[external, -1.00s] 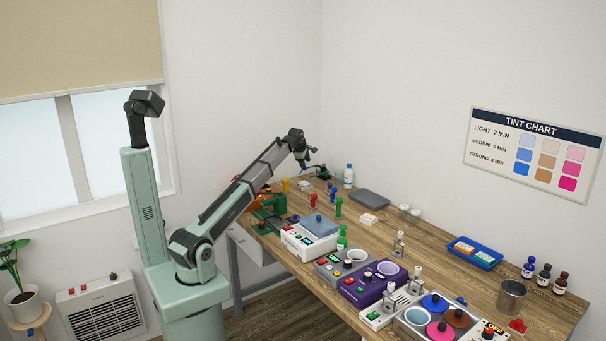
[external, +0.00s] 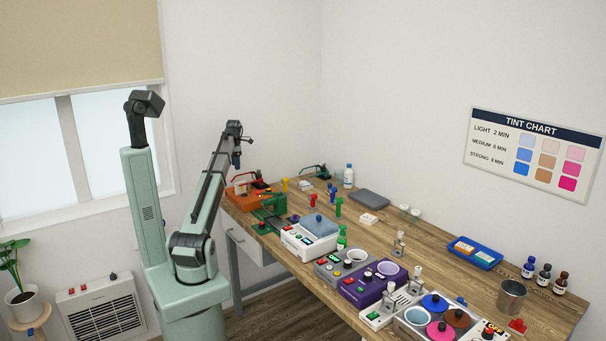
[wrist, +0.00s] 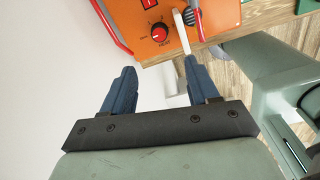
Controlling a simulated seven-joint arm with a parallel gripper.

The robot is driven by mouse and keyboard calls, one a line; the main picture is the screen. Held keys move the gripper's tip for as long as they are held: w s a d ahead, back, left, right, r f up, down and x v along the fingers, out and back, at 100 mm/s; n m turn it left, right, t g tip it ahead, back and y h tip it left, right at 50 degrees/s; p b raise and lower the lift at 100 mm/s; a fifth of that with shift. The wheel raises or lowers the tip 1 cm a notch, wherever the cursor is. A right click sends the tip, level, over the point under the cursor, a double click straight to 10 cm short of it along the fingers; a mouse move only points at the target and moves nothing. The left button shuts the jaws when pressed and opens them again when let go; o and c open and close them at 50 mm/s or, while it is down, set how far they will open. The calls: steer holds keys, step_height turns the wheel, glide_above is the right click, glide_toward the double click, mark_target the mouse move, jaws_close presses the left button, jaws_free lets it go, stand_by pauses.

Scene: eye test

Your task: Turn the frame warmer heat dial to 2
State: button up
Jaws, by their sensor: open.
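An orange unit (external: 243,198), which looks like the frame warmer, sits at the table's far left end. In the wrist view its orange panel (wrist: 207,17) carries a round dial (wrist: 159,32), black with a red part and with small markings around it. The markings and the dial's exact setting are too small to read. My gripper (wrist: 158,70) is open and empty, with its blue fingers spread to either side below the dial in the picture. It appears apart from the dial. In the external view my gripper (external: 237,163) hangs above the orange unit.
Red rails (wrist: 112,24) flank the panel, and a white strip (wrist: 183,32) lies close to my right fingertip in the wrist view. A green device (external: 270,206) and a white box with a blue-grey lid (external: 319,227) stand to the right. The wall is close behind.

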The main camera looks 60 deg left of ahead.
mark_target(237, 187)
steer(key=f, duration=1.3)
steer(key=shift+a+f, duration=0.25)
steer(key=shift+f, duration=0.1)
steer(key=c, duration=1)
